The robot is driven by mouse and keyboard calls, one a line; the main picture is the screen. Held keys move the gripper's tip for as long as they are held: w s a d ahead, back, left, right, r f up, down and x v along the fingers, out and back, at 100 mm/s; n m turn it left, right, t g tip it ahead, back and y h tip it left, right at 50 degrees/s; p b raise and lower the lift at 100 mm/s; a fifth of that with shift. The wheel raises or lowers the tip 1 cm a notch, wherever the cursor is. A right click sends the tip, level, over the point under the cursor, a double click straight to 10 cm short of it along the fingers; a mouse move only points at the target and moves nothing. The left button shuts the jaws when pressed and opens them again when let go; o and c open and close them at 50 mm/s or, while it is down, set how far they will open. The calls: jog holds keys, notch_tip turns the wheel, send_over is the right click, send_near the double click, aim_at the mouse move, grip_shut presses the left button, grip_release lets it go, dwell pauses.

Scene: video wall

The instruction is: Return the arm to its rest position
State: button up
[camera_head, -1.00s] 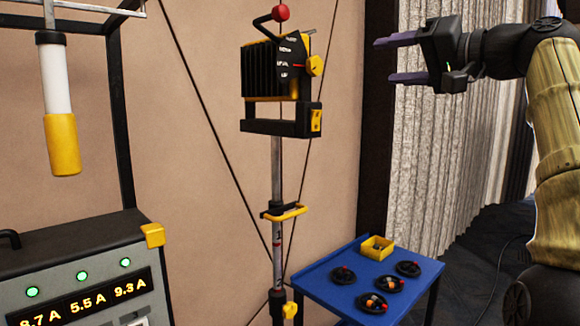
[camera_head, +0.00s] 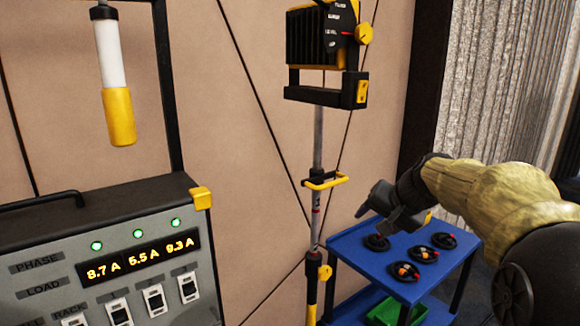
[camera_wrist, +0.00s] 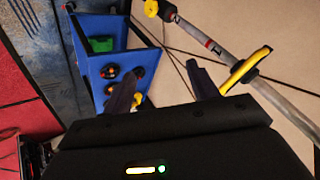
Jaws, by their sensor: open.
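My gripper (camera_wrist: 165,90) shows its two dark purple fingers spread apart in the wrist view, with nothing between them. In the head view my arm reaches in from the right edge, and my gripper (camera_head: 372,205) is in front of the blue cart (camera_head: 345,255), partly hiding its top. The cart also shows in the wrist view (camera_wrist: 105,38), left of the fingers. The yellow clamp handle (camera_wrist: 247,70) on the pole is right of the right finger in that view; I cannot tell how far away it is.
A lamp head (camera_head: 325,45) stands on a pole (camera_head: 318,150) left of the cart. A grey control box (camera_head: 110,225) with several switches fills the lower left. A yellow and white cylinder (camera_head: 117,115) hangs above it. Dark round trays (camera_head: 405,270) lie on the cart, with a green bin (camera_head: 398,312) below.

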jog(key=s+a+f+n+g+h+p, duration=0.1)
jog(key=s+a+f+n+g, duration=0.1)
jog(key=s+f, duration=0.8)
jog(key=s+a+f+n+g+h+p, duration=0.1)
jog(key=s+a+f+n+g, duration=0.1)
jog(key=s+f, duration=0.8)
jog(key=shift+s+f+n+g+h, duration=0.35)
jog(key=shift+s+n, duration=0.25)
jog(key=shift+s, duration=0.65)
